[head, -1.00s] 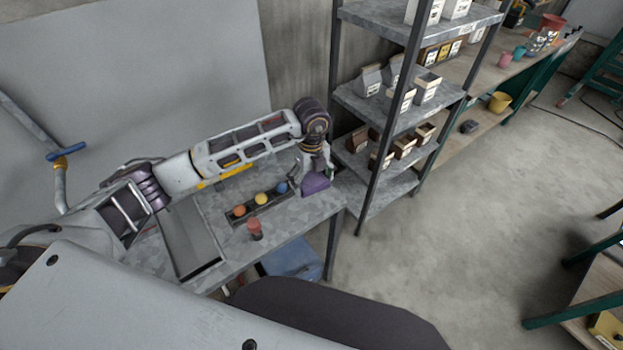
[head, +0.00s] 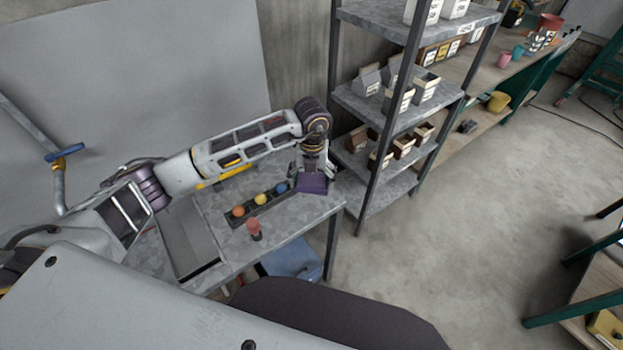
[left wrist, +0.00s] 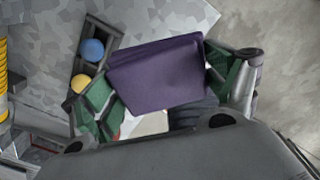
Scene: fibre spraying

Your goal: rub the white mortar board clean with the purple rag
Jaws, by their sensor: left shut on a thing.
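The purple rag (head: 314,184) is at the right end of the grey metal table, near its corner. My left gripper (head: 311,174) is above it, pointing down, with its fingers on the rag. In the left wrist view the rag (left wrist: 158,75) spans between the two green-padded fingers (left wrist: 165,92), and the gripper is shut on it. Whether the rag touches the tabletop is unclear. A large pale board (head: 130,75) stands upright behind my arm, at the left; I cannot tell whether it is the mortar board. My right gripper is not in view.
A dark tray (head: 258,203) with orange, yellow and blue balls lies left of the rag. A red-topped object (head: 254,229) stands in front of it. A long grey tray (head: 187,240) lies farther left. A metal shelf (head: 405,110) stands close to the table's right.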

